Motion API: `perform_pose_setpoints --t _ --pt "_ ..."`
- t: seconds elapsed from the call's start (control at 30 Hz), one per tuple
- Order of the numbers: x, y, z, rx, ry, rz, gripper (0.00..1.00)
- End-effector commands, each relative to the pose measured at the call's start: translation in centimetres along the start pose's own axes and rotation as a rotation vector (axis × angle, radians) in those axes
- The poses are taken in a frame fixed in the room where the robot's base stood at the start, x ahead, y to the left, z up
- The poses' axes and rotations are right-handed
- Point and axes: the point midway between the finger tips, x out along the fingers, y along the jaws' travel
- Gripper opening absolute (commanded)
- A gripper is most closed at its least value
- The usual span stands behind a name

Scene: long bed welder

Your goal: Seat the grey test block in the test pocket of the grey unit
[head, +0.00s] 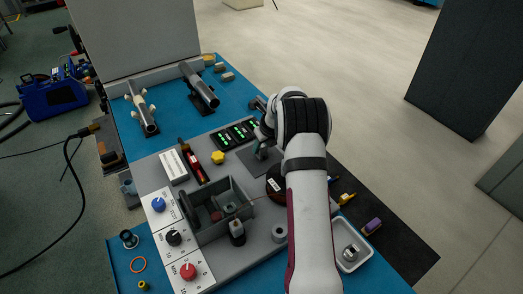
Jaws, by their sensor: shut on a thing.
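My gripper (262,140) is over the right part of the grey work surface, partly hidden by my own wrist. It is shut on a small grey piece, seemingly the grey test block (262,151), which shows just below the fingers, above or at a dark grey square patch (246,158). Whether the block touches this patch cannot be told. A dark grey open-topped unit (208,232) with inner walls and compartments stands left of and nearer than the gripper. A small reddish round thing shows inside it. I cannot make out for certain which recess is the test pocket.
Black modules with green lights (235,133) lie just left of the gripper. A yellow knob (218,157), a red-and-black tool (194,166) and a black round disc (276,187) are close by. Dial panels (188,271) line the left. A white tray (349,260) lies at front right.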

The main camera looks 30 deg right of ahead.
Motion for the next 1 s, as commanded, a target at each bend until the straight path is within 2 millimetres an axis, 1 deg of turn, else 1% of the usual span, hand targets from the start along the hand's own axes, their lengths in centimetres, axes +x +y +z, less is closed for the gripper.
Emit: perform_pose_setpoints --t 0.23,0.67,1.0 --pt "-0.5 0.0 0.2 0.0 -0.001 0.0 0.0" --pt "-3.2 0.0 1.3 -0.001 -0.001 -0.001 0.0" --pt "-3.3 0.0 1.4 0.0 0.0 0.0 0.0"
